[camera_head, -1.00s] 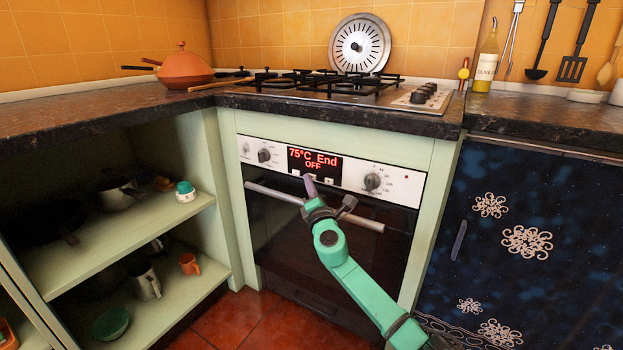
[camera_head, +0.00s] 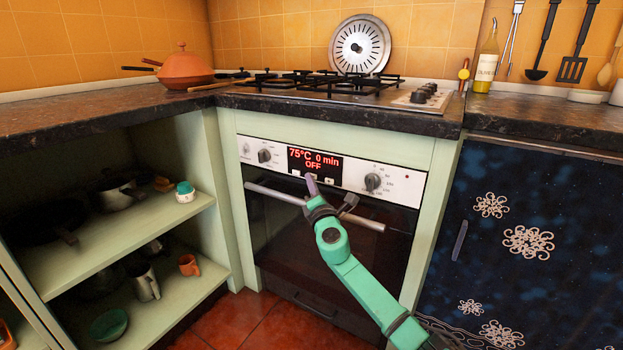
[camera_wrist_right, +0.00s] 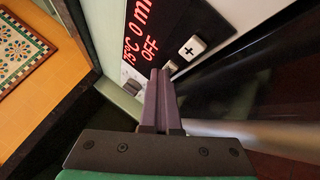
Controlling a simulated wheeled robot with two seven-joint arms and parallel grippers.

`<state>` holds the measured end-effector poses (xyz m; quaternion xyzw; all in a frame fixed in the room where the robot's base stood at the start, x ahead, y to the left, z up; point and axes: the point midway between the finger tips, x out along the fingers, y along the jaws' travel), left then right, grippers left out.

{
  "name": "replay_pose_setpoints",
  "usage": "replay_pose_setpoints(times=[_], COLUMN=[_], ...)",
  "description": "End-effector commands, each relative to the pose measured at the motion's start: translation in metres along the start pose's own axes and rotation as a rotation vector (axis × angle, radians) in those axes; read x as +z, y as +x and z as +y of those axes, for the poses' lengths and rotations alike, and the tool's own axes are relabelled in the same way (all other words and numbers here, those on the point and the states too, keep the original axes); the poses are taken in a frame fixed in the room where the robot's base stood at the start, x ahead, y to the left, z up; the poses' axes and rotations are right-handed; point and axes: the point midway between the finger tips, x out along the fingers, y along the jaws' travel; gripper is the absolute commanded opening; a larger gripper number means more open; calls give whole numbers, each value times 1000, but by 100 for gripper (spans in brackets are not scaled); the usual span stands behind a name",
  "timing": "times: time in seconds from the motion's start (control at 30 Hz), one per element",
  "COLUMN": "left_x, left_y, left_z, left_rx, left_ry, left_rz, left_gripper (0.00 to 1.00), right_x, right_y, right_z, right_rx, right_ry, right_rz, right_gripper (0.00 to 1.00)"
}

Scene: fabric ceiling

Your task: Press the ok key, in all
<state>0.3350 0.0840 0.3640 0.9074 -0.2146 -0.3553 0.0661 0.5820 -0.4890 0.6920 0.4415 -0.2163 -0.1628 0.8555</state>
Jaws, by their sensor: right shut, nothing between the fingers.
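The oven panel (camera_head: 352,167) has a dark display (camera_head: 326,165) with red text reading "75°C 0 min" and "OFF". Small pale keys sit under the display. The plus key (camera_head: 329,181) is to the right of my fingertips and shows clearly in the right wrist view (camera_wrist_right: 192,48). My right gripper (camera_head: 310,178) is shut and empty, its tips at the middle of the key row. In the right wrist view its tips (camera_wrist_right: 161,73) cover most of another key (camera_wrist_right: 172,67), so its label is hidden. Whether they touch it I cannot tell. My left gripper is out of view.
The oven's bar handle (camera_head: 270,193) runs just below the panel, close under my right gripper. Round knobs (camera_head: 264,155) (camera_head: 373,182) flank the display. The worktop edge (camera_head: 340,117) juts out above. Open shelves (camera_head: 120,245) stand at left.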

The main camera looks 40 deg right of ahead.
Motion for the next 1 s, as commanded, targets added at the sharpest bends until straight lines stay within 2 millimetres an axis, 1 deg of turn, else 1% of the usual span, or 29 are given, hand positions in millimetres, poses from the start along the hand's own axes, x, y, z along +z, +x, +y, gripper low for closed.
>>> replay_pose_setpoints(times=[0.17, 0.4, 0.73, 1.0], left_x=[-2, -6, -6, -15], left_y=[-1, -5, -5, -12], left_z=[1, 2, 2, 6], left_rx=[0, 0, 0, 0], left_ry=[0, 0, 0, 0], left_rz=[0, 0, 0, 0], left_gripper=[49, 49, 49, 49], right_x=[0, -7, -9, -21], right_y=[-2, -12, -14, -31], right_z=[2, 9, 10, 24], right_rx=[-1, -1, -1, -1], right_ry=[1, 1, 1, 3], right_rz=[-3, -2, -1, 1], right_gripper=[0, 0, 0, 0])
